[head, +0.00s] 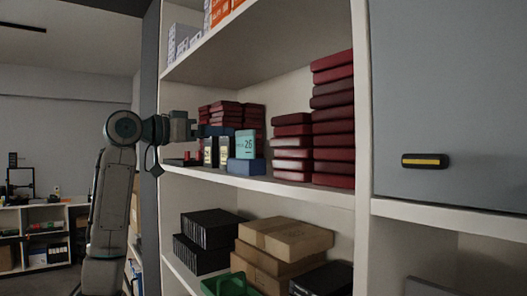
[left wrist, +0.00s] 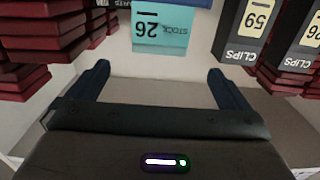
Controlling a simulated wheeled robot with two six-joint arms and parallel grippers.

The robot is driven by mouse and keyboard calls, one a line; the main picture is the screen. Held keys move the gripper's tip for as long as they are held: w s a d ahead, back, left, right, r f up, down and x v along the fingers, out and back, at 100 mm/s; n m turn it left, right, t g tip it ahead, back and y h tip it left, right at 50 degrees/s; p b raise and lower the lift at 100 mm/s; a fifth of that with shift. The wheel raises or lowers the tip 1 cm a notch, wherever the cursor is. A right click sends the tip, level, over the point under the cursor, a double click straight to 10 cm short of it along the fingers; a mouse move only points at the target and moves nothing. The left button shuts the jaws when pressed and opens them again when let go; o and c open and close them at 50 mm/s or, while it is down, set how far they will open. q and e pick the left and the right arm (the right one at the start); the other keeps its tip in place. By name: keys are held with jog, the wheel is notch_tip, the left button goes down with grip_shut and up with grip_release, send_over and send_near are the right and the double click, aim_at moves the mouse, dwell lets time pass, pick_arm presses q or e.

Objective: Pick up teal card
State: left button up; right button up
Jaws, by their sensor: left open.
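The teal card (head: 245,150), marked 26, stands upright on or against a blue box (head: 246,167) on the middle shelf; I cannot tell which. In the left wrist view, which is upside down, the teal card (left wrist: 160,30) reads "STOCK 26" and lies ahead of the fingers, between their lines. My left gripper (left wrist: 158,85) is open and empty, its fingers apart and not touching the card. In the head view the left gripper (head: 198,130) is at shelf height, left of the card. My right gripper is not in view.
Black clips boxes with yellow labels (left wrist: 258,25) stand beside the card. Stacks of dark red boxes (head: 332,120) stand right and behind (head: 225,112). The shelf above (head: 260,45) limits height; a white upright (head: 361,150) is at right. Cartons fill the lower shelf (head: 285,240).

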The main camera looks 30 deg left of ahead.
aim_at(245, 131)
pick_arm(q)
jog(key=x, duration=0.1)
jog(key=p+x, duration=0.1)
jog(key=x, duration=0.1)
jog(key=p+x, duration=0.1)
jog(key=shift+w+d+r, duration=0.1)
jog(key=shift+d+r, duration=0.05)
jog(key=shift+r, duration=0.15)
jog(key=shift+w+d, duration=0.1)
jog(key=shift+w, duration=0.15)
jog(key=p+x, duration=0.2)
jog(key=x, duration=0.1)
jog(key=p+x, duration=0.1)
jog(key=p, duration=0.1)
jog(key=shift+w+d+r, duration=0.1)
jog(key=shift+w+r, duration=0.15)
jog(key=shift+w, duration=0.05)
jog(key=shift+w+d+f, duration=0.1)
jog(key=shift+w+d, duration=0.05)
jog(key=shift+w, duration=0.15)
jog(key=shift+f, duration=0.1)
jog(key=shift+s, duration=0.1)
jog(key=c, duration=1)
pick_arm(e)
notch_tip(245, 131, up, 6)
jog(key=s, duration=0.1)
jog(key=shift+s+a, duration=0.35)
